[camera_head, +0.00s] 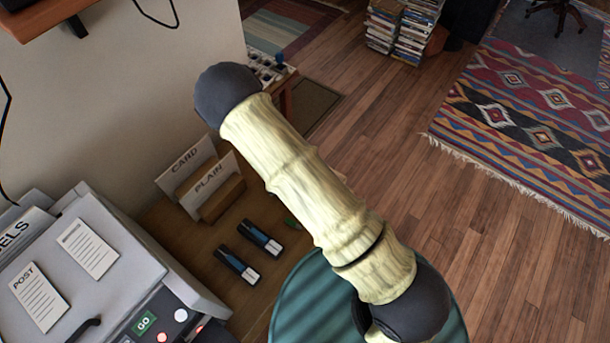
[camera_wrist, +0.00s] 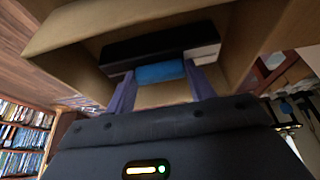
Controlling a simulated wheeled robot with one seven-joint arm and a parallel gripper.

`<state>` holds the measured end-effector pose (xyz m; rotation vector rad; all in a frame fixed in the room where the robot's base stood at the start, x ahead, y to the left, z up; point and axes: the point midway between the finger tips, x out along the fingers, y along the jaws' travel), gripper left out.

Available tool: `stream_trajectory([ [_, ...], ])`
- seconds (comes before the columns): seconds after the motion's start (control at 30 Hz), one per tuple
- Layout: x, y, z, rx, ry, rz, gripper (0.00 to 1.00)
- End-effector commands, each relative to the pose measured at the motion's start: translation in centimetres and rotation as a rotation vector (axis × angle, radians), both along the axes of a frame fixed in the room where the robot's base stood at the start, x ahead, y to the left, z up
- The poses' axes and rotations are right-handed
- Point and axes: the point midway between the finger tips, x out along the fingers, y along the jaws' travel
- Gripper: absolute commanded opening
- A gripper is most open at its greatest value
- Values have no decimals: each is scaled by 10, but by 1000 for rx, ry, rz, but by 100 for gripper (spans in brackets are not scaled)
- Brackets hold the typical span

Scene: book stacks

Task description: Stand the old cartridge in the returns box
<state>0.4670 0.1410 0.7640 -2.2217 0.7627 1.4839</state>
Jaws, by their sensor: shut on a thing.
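My gripper (camera_wrist: 158,84) shows in the wrist view with its two fingers shut on a black cartridge (camera_wrist: 135,50) that has a blue label and a white end. The cartridge lies across the fingertips, in the mouth of an open cardboard box (camera_wrist: 72,72), with box walls around it. I cannot tell whether it touches the box floor. In the head view my arm hides the gripper, and neither the held cartridge nor the cardboard box can be made out. Two similar dark cartridges with blue and white labels, one (camera_head: 260,239) and another (camera_head: 237,265), lie on the wooden desk (camera_head: 205,262).
A grey machine (camera_head: 120,265) with paper notes and buttons stands at the lower left. A card holder (camera_head: 222,199) marked CARD and PLAIN stands behind the loose cartridges. A teal ribbed surface (camera_head: 300,300) lies under my arm. Shelves (camera_wrist: 25,130) show in the wrist view.

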Motion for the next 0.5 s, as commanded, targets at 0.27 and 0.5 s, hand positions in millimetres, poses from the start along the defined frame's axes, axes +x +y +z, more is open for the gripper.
stream_trajectory([
  [0.27, 0, 0, -2, 0, 0, 0, 76],
  [0.5, 0, 0, -1, 1, -1, 0, 76],
])
